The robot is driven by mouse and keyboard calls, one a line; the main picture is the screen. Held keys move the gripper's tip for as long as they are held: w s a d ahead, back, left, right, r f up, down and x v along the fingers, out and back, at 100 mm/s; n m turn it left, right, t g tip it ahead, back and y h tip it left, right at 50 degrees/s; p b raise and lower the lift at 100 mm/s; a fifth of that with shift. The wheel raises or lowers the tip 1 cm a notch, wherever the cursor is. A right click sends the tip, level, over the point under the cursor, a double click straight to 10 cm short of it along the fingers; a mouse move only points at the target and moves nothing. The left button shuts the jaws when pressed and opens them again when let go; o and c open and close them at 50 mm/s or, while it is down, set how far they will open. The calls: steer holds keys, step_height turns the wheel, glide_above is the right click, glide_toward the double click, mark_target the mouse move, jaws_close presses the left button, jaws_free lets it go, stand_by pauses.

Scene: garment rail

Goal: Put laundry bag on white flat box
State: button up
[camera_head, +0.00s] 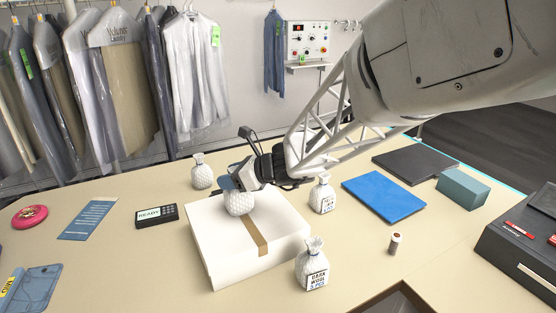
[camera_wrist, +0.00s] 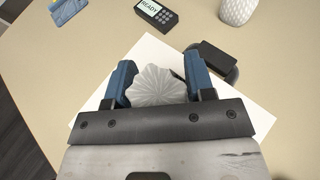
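The white flat box (camera_head: 270,262), with a brown tape strip, lies on the table in front of me. My gripper (camera_head: 238,188) points down over its far left part. It is shut on a white, dimpled laundry bag (camera_head: 239,205), whose gathered top hides between the fingers in the head view. In the wrist view the pleated bag top (camera_wrist: 160,86) sits between the two blue fingers, which look close against its sides, with the white box (camera_wrist: 235,112) beneath. The bag is upright at the box top; I cannot tell whether it touches.
Other white bags stand around the box: one behind (camera_head: 201,172), one right (camera_head: 322,197), one in front (camera_head: 311,268). A card terminal (camera_head: 157,215) lies left. A blue pad (camera_head: 384,196) and a small cylinder (camera_head: 395,243) are right. Garments (camera_head: 125,80) hang behind.

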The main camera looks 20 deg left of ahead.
steer(key=shift+r, duration=0.1)
steer(key=shift+d+r, duration=0.1)
steer(key=v, duration=1.2)
stand_by(0.7)
steer(key=s+d+f+n+t+h, duration=0.1)
steer(key=s+d+n+h, duration=0.3)
steer(key=d, duration=0.9)
steer(key=s+d+f+n+h, duration=0.1)
steer(key=s+d+n+h, duration=0.4)
steer(key=s+d+n, duration=0.3)
steer(key=s+d+f+n+t+h, duration=0.1)
steer(key=s+d+n+h, duration=0.3)
steer(key=s+d, duration=0.7)
steer(key=d+n, duration=0.1)
steer(key=d, duration=0.6)
steer(key=shift+s+d+f+n+t+h, duration=0.25)
steer(key=shift+d+f+n+t+h, duration=0.05)
steer(key=shift+d+f+n, duration=0.1)
